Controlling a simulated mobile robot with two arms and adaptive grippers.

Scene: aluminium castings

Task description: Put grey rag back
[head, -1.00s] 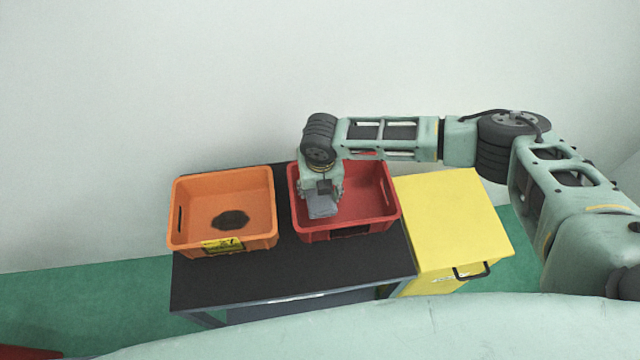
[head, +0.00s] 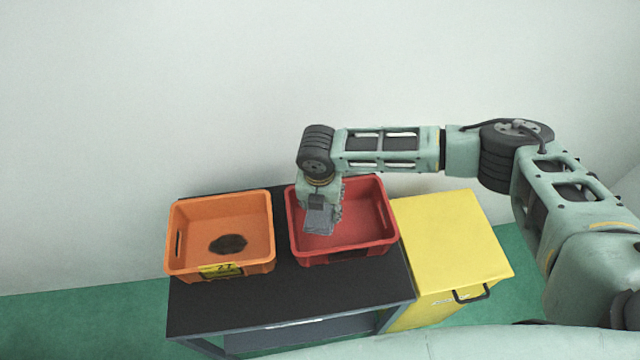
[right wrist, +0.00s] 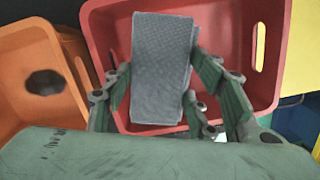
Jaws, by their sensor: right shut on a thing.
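The grey rag (right wrist: 161,68) is a folded, textured block held between the fingers of my right gripper (head: 320,222). The rag also shows in the head view (head: 318,218), at the left part of the red crate (head: 352,256). My right gripper is shut on the rag and points down over the red crate. In the right wrist view the red crate (right wrist: 262,98) lies behind the rag, and its visible floor is bare. I cannot tell the exact height of the rag over the crate floor. My left gripper is not in view.
An orange crate (head: 190,268) with a yellow label and a dark patch on its floor stands to the left on the black table (head: 290,300). A yellow cabinet (head: 450,240) with a black handle stands to the right. The table's front strip is clear.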

